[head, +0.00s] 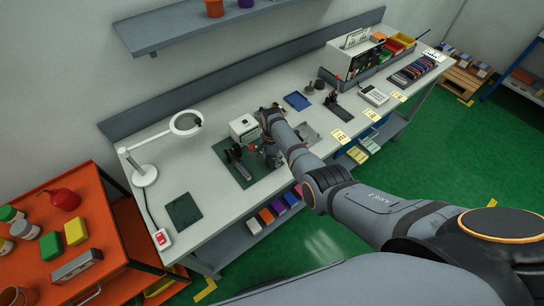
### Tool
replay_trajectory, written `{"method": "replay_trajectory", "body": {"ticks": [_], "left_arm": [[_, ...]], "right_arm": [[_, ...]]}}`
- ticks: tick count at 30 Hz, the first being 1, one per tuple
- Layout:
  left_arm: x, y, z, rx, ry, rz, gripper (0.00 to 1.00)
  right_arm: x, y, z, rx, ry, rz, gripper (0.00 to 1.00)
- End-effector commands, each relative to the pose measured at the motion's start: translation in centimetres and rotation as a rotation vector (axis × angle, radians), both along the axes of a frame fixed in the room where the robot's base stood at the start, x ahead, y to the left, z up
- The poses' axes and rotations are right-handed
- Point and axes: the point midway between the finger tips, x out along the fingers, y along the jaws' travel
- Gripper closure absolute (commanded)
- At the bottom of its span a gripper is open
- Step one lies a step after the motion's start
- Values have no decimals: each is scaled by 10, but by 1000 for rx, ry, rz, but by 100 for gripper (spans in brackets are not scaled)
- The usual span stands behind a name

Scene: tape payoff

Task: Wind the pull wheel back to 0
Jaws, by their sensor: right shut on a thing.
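The tape payoff station stands on a dark green mat (226,152) on the long grey bench. A cream box (243,127) is at its back, and dark parts (237,155) stand in front of it. My right arm reaches in from the lower right. My right gripper (272,157) is at the station's right side, down among dark parts, and is shut. The pull wheel, its handle and its scale are mostly hidden by my wrist or too small to read. A small red spot (252,148) shows beside the gripper. My left gripper is out of view.
A white lamp (145,174) stands on the left of the bench, near a dark green pad (183,210). A black tool stand (338,106), a calculator (374,95) and yellow notes (341,136) lie to the right. An orange cart (122,240) stands at the left.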

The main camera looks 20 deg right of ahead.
Motion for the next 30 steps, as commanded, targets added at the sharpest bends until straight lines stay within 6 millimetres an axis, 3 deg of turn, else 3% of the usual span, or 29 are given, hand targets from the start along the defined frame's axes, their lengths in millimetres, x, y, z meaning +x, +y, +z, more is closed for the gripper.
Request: {"method": "replay_trajectory", "body": {"ticks": [30], "left_arm": [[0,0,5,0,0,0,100]], "right_arm": [[0,0,0,1,-1,964,85]]}}
